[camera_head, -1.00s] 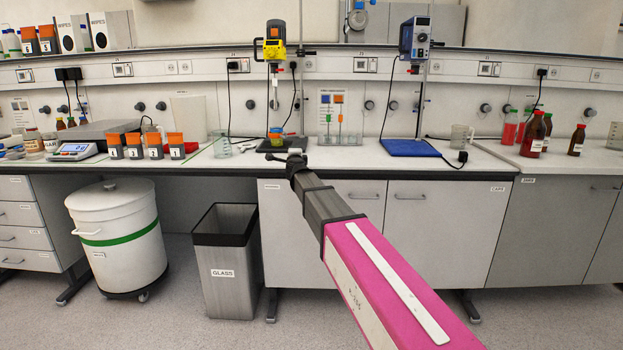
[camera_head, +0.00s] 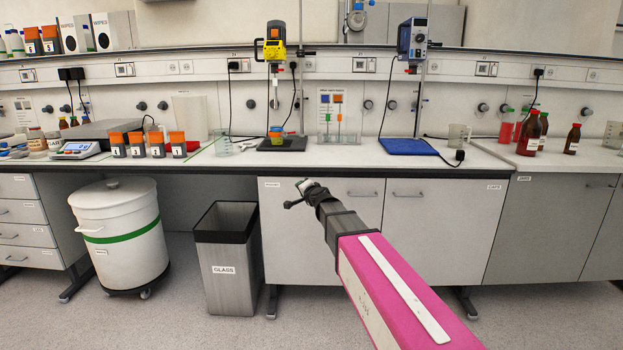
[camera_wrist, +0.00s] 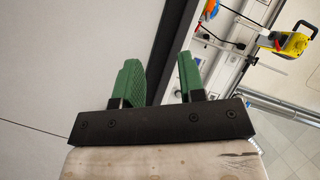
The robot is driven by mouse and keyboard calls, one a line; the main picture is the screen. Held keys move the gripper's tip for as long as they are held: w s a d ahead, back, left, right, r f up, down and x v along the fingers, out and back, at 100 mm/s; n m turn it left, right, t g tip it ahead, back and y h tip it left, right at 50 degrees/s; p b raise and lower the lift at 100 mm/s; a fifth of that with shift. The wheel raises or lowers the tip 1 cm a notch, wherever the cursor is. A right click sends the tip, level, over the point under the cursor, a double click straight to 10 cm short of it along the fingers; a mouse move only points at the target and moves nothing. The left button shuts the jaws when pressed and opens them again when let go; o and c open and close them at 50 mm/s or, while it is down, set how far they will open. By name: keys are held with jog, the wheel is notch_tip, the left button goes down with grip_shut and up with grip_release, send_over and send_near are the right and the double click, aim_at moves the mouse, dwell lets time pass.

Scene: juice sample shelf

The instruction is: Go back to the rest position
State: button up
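My gripper (camera_head: 299,196) is in front of the white cabinet doors, below the front edge of the bench, apart from the bench. In the wrist view its two green finger pads (camera_wrist: 160,82) stand apart with nothing between them, so it is open and empty. My pink and grey arm reaches up toward the bench from the lower right of the head view. A yellow-headed stirrer (camera_head: 273,48) stands on the bench, and it also shows tilted at the upper right of the wrist view (camera_wrist: 290,42).
The bench front edge (camera_head: 400,176) runs above my gripper. A steel glass bin (camera_head: 228,262) and a white lidded drum (camera_head: 120,238) stand on the floor to the left. A blue-based stirrer (camera_head: 407,146) and brown bottles (camera_head: 530,135) stand on the bench. Floor between bench and me is free.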

jog(key=s+d+f+n+g, duration=0.55)
jog(key=s+f, duration=0.45)
jog(key=f, duration=0.3)
jog(key=s+d+f+g+h, duration=0.2)
jog(key=s+d+f+g, duration=0.1)
jog(key=s+d+f, duration=0.2)
jog(key=s+d+f+n+g+h, duration=0.1)
jog(key=s+d+f+g+h, duration=0.1)
jog(key=s+d, duration=0.4)
jog(key=s+d+f+n+g+h, duration=0.1)
jog(key=s+d+f+g, duration=0.3)
jog(key=s, duration=0.8)
notch_tip(320, 180, down, 4)
jog(key=shift+s+d+r+h, duration=0.15)
jog(key=shift+s+d+h, duration=0.05)
jog(key=shift+d+h, duration=0.75)
